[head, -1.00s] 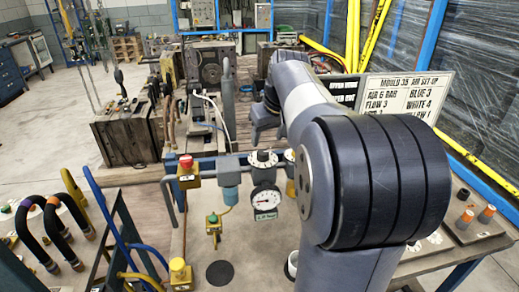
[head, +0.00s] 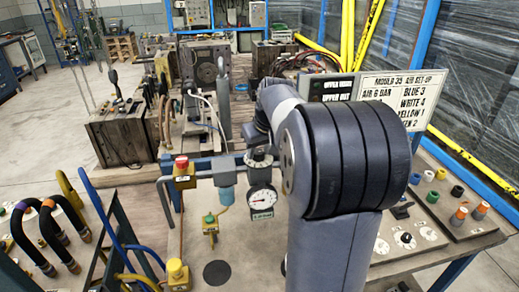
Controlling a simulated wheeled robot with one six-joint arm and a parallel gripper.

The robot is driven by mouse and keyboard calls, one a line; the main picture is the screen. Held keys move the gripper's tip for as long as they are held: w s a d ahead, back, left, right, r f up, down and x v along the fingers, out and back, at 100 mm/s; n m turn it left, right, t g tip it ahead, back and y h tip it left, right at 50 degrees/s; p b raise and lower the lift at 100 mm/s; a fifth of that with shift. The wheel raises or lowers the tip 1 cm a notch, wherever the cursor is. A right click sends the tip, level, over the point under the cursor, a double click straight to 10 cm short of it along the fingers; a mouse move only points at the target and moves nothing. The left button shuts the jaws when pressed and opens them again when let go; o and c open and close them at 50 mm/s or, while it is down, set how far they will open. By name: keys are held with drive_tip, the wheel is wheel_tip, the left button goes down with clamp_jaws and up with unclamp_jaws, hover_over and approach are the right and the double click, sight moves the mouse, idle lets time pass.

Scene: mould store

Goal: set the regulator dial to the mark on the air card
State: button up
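The air card (head: 412,82) stands at the back right, headed "MOULD 35 AIR SET-UP". It reads "AIR 6 BAR", "BLUE 3", "WHITE 4" and "YELLOW 1"; my arm covers its lower left. The regulator dial (head: 259,160) sits on the pipe above a round white gauge (head: 262,201); its marks are too small to read. My gripper (head: 258,143) points down just over the dial, partly hidden behind my arm. I cannot tell whether it touches the dial or how its fingers stand. The gauge needle is too small to read.
A yellow button box (head: 178,272) stands in front.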

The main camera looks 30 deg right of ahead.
drive_tip(key=c, duration=0.5)
drive_tip(key=shift+c, duration=0.2)
